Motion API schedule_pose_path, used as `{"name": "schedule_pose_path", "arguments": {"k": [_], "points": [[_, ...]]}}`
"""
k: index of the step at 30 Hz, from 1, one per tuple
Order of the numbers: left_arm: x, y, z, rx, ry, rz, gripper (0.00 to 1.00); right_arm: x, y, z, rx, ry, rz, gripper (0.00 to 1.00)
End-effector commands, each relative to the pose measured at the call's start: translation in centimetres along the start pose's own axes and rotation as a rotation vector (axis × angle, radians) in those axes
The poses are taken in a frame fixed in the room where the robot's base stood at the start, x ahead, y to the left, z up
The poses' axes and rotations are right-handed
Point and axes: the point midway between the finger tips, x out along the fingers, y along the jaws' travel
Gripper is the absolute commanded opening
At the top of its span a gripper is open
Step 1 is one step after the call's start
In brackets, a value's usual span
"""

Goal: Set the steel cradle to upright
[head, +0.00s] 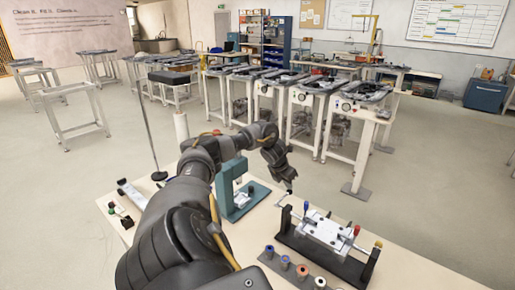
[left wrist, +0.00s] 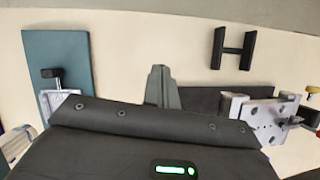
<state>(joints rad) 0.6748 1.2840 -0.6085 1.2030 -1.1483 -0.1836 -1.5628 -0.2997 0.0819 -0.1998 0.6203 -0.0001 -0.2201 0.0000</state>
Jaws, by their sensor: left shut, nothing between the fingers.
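The steel cradle (head: 326,229) is a silver plate hung between the two uprights of a black stand (head: 345,262) on the table, at the right in the head view. Its face looks sloped, not clearly level or vertical. It also shows at the right in the left wrist view (left wrist: 268,118), partly hidden by my gripper's body. Small blue, red and yellow knobs sit at its ends. My left gripper (head: 291,187) is above the table, behind and left of the cradle, apart from it. Its fingers (left wrist: 161,88) are shut and empty. My right gripper is out of view.
A teal press-like fixture (head: 232,198) stands left of my left gripper. Several coloured spools (head: 285,263) stand in a row before the cradle. A black H-shaped piece (left wrist: 232,49) lies on the table in the left wrist view. Workbenches (head: 320,88) stand beyond open floor.

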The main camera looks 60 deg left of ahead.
Motion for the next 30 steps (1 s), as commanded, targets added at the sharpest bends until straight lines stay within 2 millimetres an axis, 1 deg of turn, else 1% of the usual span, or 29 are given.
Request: {"name": "schedule_pose_path", "arguments": {"k": [1,13,18,20,23,26,28,30], "points": [[0.8,-0.3,-0.7,0.003,0.017,-0.003,0.0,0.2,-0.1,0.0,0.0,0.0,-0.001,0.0],[1.1,-0.4,-1.0,0.006,0.024,-0.004,0.0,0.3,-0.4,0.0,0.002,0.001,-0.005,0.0],[0.9,-0.3,-1.0,0.005,0.024,-0.004,0.0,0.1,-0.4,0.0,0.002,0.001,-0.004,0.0],[0.5,-0.3,-0.8,0.005,0.023,-0.003,0.0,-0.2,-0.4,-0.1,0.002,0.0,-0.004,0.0],[-0.9,-0.2,-0.3,0.006,0.019,-0.002,0.0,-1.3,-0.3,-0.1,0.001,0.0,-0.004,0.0],[-3.1,-0.1,0.6,0.005,0.01,0.001,0.0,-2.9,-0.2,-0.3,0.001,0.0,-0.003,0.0],[-5.1,0.1,1.2,0.002,0.001,0.005,0.0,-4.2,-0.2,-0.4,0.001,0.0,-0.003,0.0],[-4.4,0.3,2.1,-0.004,-0.009,0.002,0.0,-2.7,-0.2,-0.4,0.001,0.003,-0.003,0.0]]}}
